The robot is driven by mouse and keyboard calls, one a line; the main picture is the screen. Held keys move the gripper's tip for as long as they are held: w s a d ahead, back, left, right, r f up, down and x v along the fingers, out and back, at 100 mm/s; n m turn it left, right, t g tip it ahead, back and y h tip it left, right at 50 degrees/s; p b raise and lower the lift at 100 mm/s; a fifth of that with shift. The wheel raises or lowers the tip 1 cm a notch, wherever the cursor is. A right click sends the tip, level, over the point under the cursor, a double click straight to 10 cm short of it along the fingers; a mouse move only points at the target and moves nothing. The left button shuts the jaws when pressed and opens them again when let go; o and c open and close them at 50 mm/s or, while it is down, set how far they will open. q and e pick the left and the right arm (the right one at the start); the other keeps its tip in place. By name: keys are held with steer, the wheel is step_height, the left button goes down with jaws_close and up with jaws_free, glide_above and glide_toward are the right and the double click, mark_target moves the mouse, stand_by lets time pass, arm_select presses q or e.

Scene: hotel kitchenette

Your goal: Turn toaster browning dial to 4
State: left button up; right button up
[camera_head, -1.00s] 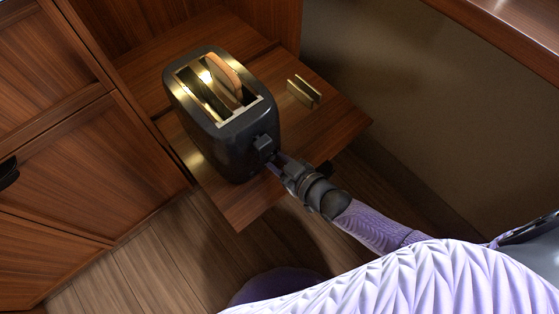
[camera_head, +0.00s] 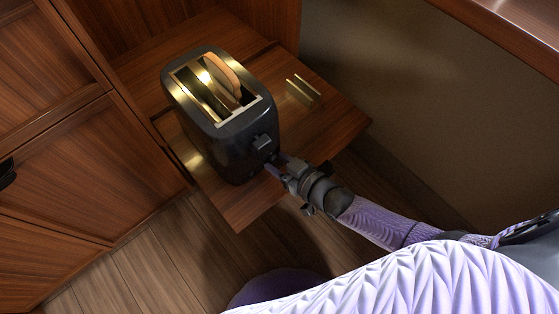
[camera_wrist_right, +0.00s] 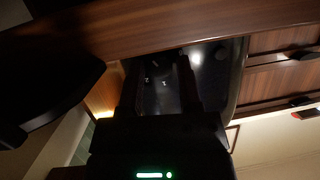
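The black toaster (camera_head: 232,150) stands on a wooden shelf, with a slice of bread (camera_head: 222,74) in one of its top slots. Its lever (camera_head: 263,142) sticks out from the end facing my right arm. My right gripper (camera_head: 273,166) is at this end, just below the lever. In the right wrist view its two dark fingers (camera_wrist_right: 159,95) are apart, with the toaster face (camera_wrist_right: 160,88) and small white marks between them. The dial is not clearly visible, and I cannot tell whether the fingers touch it. My left gripper is not in view.
The wooden shelf (camera_head: 330,120) has a brass holder (camera_head: 302,91) right of the toaster. Wooden cabinet fronts (camera_head: 90,170) stand at the left, one with a dark handle (camera_head: 7,172). A wooden counter edge (camera_head: 500,40) crosses the upper right. The floor below is clear.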

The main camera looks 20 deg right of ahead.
steer(key=shift+o, duration=1.2)
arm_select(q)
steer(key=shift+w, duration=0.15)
arm_select(e)
steer(key=shift+s+d+r, duration=0.1)
steer(key=shift+s+r, duration=0.1)
arm_select(q)
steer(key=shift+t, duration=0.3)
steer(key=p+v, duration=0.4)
steer(key=p, duration=0.1)
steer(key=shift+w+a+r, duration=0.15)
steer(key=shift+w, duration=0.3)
arm_select(e)
steer(key=v, duration=0.9)
steer(key=shift+s, duration=0.2)
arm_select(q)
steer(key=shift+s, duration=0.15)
arm_select(e)
steer(key=shift+d+f, duration=0.1)
